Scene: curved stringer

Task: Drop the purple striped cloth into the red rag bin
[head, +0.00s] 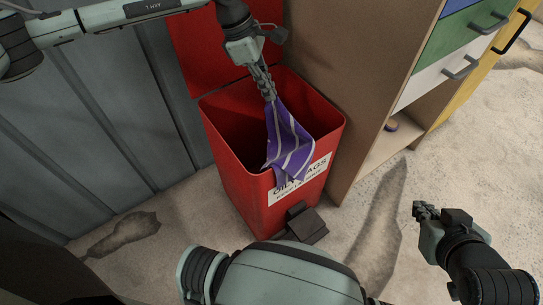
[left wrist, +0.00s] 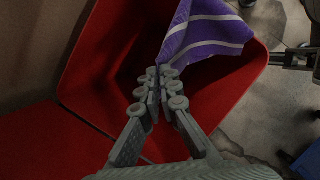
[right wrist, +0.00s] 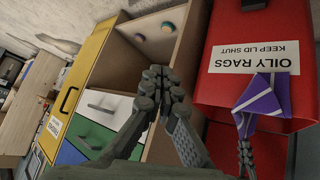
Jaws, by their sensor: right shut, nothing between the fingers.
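The purple striped cloth (head: 288,145) hangs from my left gripper (head: 268,94) over the open red rag bin (head: 238,198). Its lower end drapes over the bin's front rim, partly covering the label. In the left wrist view the shut fingers (left wrist: 163,76) pinch a corner of the cloth (left wrist: 212,28) above the bin's opening. In the right wrist view the cloth (right wrist: 260,102) hangs beside the bin's label. My right gripper (head: 424,212) is shut and empty, over the floor right of the bin.
The bin's red lid (head: 200,50) stands open at the back. A dark pedal (head: 304,222) is at its front base. A wooden cabinet (head: 372,100) with coloured drawers stands close on the right. A grey ribbed wall (head: 100,120) is on the left.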

